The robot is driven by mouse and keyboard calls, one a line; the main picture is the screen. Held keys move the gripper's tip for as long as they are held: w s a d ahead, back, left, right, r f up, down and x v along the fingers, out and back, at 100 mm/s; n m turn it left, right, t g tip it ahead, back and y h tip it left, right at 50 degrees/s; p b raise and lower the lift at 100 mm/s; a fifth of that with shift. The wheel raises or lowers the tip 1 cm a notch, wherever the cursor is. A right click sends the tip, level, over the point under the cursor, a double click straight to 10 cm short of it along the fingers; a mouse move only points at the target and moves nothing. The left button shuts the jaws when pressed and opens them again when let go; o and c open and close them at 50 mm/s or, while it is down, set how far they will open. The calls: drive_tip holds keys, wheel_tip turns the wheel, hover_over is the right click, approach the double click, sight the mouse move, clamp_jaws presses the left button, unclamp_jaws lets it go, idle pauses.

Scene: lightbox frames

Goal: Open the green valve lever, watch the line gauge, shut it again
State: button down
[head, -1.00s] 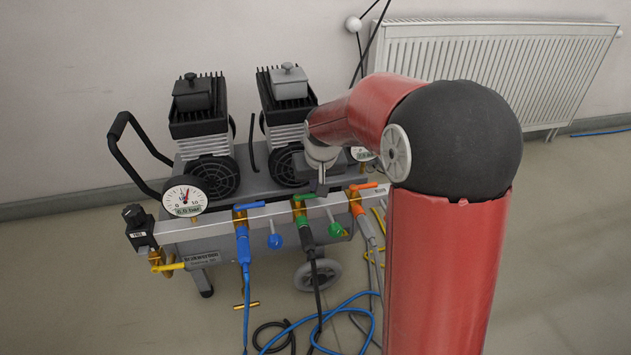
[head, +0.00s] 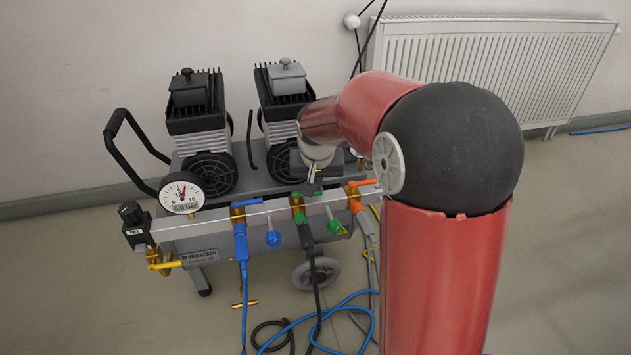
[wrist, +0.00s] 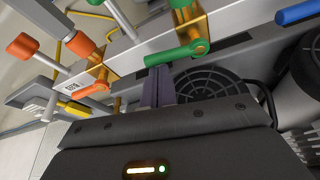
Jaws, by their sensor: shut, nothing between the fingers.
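The green valve lever (head: 301,194) sits on the middle valve of the silver manifold (head: 263,211), lying along the bar. In the wrist view the green lever (wrist: 178,53) runs from its brass valve toward the left. My gripper (head: 314,188) is shut and empty just behind the lever. In the wrist view its fingertips (wrist: 158,74) are close to the lever's free end; I cannot tell whether they touch. A round gauge (head: 182,193) with a red needle stands at the manifold's left end, its needle pointing roughly up.
A blue lever (head: 246,203) and an orange lever (head: 367,183) flank the green one. Compressor heads (head: 197,130) stand behind the manifold. Blue and green knobs stick out in front. Hoses (head: 335,315) trail on the floor. A radiator (head: 485,70) is on the wall.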

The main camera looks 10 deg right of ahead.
drive_tip(key=m, duration=0.1)
drive_tip(key=s+m+h+b, duration=0.1)
drive_tip(key=m+b, duration=0.1)
drive_tip(key=m, duration=0.1)
drive_tip(key=shift+s+a+f+g, duration=0.15)
drive_tip(key=shift+s+a+g, duration=0.05)
drive_tip(key=shift+s+g, duration=0.15)
drive_tip(key=m, duration=0.2)
drive_tip(key=s+m+g+h+b, duration=0.1)
drive_tip(key=shift+s+a+m, duration=0.2)
drive_tip(key=shift+a+m, duration=0.15)
drive_tip(key=shift+m, duration=0.05)
drive_tip(key=m, duration=0.2)
drive_tip(key=s+a+m+g, duration=0.1)
drive_tip(key=m, duration=0.1)
drive_tip(key=a+m+g+h, duration=0.1)
drive_tip(key=m, duration=0.1)
drive_tip(key=shift+s+a+m, duration=0.25)
drive_tip(key=shift+s+m, duration=0.05)
drive_tip(key=shift+s, duration=0.05)
drive_tip(key=shift+a, duration=0.15)
